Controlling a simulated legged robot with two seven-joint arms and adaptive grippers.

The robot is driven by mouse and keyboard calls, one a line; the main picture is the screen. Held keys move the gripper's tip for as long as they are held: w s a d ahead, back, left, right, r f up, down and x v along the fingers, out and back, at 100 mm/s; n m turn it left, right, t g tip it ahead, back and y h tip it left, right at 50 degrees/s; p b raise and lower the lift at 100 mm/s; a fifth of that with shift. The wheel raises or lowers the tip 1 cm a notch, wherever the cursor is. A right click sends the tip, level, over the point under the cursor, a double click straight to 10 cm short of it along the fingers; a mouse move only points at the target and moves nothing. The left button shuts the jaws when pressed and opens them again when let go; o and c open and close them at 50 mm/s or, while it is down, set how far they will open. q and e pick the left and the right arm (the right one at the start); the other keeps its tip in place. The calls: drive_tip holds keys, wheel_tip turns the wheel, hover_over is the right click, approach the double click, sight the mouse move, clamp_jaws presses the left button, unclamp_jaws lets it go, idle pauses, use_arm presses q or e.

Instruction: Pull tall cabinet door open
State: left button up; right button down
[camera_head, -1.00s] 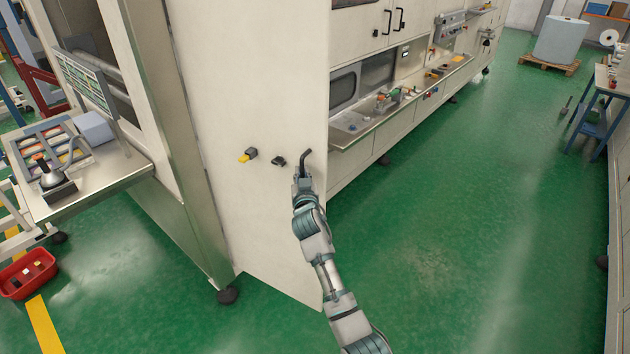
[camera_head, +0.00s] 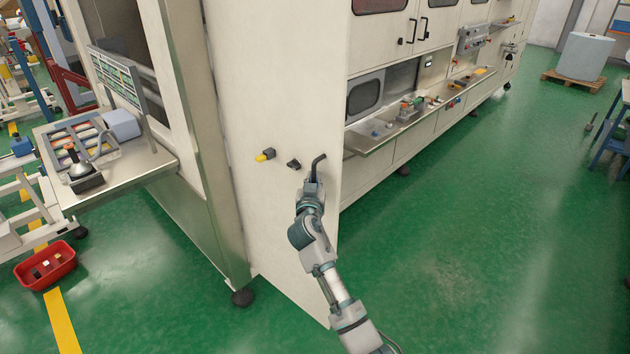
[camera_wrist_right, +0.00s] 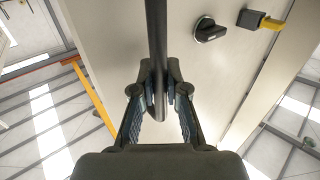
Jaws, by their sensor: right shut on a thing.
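The tall cabinet door (camera_head: 275,210) is a cream panel in the middle of the head view. Its black bar handle (camera_head: 318,160) is near the right edge of the panel. My right gripper (camera_head: 313,184) is at the handle. In the right wrist view the handle bar (camera_wrist_right: 156,40) runs down between the two fingers of my right gripper (camera_wrist_right: 160,90), which are shut on it. A black rotary knob (camera_head: 294,164) and a yellow-and-dark fitting (camera_head: 266,155) sit left of the handle. My left gripper is not in view.
A steel side table (camera_head: 130,175) with a tray and a joystick stands at the left. A red bin (camera_head: 46,266) lies on the floor below it. A long machine ledge (camera_head: 420,115) runs back at the right. Green floor (camera_head: 480,240) is clear at the right.

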drive_tip(key=shift+r, duration=0.1)
drive_tip(key=c, duration=1.2)
unclamp_jaws()
drive_tip(key=shift+a, duration=0.15)
drive_tip(key=shift+s, duration=0.1)
drive_tip(key=s, duration=1.1)
drive_tip(key=shift+s, duration=0.35)
